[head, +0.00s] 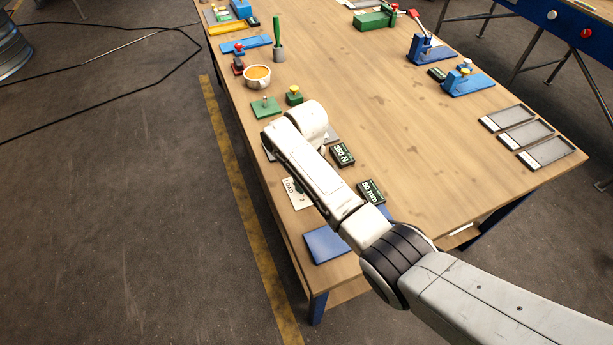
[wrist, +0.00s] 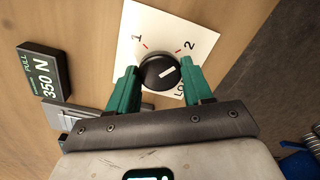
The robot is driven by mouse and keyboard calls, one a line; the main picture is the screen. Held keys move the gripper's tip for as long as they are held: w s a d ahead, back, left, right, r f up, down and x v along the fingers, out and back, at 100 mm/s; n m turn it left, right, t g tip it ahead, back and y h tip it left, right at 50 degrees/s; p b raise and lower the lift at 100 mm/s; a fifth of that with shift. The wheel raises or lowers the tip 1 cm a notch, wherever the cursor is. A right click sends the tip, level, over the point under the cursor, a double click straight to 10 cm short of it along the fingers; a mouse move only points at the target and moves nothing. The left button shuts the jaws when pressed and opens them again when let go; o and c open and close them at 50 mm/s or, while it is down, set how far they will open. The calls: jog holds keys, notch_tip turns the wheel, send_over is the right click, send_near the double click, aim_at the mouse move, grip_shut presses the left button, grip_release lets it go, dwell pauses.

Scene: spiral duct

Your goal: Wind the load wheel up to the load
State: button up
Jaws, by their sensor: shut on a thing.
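A round black knob (wrist: 158,72) with a white line sits on a white plate (wrist: 150,22) marked 1, 2 and partly hidden "LOAD" lettering. The line slants up to the right in the wrist view, lined up with neither red tick. The green fingers of my gripper (wrist: 156,80) are shut on the knob, one on each side. In the head view my arm hides the gripper and knob; part of the LOAD plate (head: 297,193) shows beside it. A dark display reading "PULL 350 N" (wrist: 44,72) is left of the plate; it also shows in the head view (head: 343,154).
A "50 mm" display (head: 371,192) and a blue plate (head: 327,245) lie near my arm. A green block (head: 266,107), a cup (head: 257,77) and blue fixtures (head: 466,82) stand farther back. Grey trays (head: 524,134) lie at right. The table's middle is clear.

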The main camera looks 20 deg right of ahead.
jog(key=m, duration=0.6)
jog(key=shift+r, duration=0.1)
jog(key=m, duration=0.6)
jog(key=shift+w+m, duration=0.1)
jog(key=shift+m, duration=0.2)
dwell(0.3)
jog(key=o, duration=1)
jog(key=shift+o, duration=0.2)
notch_tip(320, 180, up, 11)
jog(key=b, duration=0.1)
jog(key=shift+b, duration=0.3)
jog(key=shift+f, duration=0.25)
